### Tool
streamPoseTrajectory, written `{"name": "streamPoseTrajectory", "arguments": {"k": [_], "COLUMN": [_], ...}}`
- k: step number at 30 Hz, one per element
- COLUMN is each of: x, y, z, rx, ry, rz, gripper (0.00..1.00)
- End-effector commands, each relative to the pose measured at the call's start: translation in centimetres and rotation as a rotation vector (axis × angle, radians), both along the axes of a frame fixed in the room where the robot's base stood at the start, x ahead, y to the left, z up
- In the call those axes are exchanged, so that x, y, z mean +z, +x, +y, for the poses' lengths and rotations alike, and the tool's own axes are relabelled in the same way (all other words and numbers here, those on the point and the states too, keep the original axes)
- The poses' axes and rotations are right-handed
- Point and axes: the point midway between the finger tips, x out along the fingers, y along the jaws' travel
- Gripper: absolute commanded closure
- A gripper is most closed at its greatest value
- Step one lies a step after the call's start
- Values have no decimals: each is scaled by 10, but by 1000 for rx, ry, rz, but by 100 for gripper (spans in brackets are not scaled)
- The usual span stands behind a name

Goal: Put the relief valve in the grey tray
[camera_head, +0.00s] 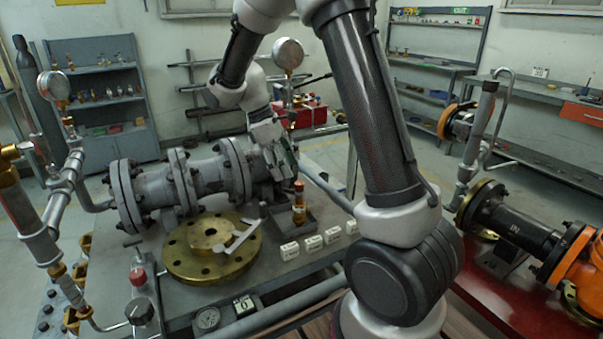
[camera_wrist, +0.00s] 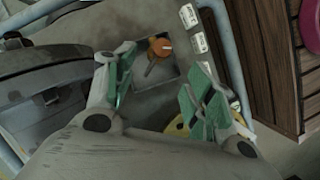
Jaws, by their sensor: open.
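The relief valve, a small brass and orange fitting (camera_head: 299,203), stands upright at the small grey tray (camera_head: 309,220) on the bench, right of the brass flange. In the wrist view the valve (camera_wrist: 160,47) shows orange over the tray (camera_wrist: 170,72), towards its upper right corner; whether its base rests on the tray floor is hard to tell. My gripper (camera_head: 283,165) is above and slightly left of the valve in the head view. In the wrist view its green-padded fingers (camera_wrist: 160,88) are spread wide with nothing between them, the valve lying beyond the tips.
A large grey flanged pipe (camera_head: 205,178) lies behind and left of the tray. A brass flange (camera_head: 212,248) with a pale wrench-like piece on it lies at front left. Several white label blocks (camera_head: 312,243) stand right of the tray. A pressure gauge (camera_head: 288,54) rises behind my gripper.

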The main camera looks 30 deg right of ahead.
Motion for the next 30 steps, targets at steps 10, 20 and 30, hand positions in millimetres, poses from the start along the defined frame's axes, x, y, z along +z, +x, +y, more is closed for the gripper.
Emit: {"name": "streamPoseTrajectory", "arguments": {"k": [10, 20, 30], "x": [101, 133, 130], "y": [-98, -214, -242], "z": [-28, -38, -36], "rx": [-364, -759, -870], "ry": [119, 293, 353], "rz": [-316, -622, -701], "gripper": [46, 46, 46]}}
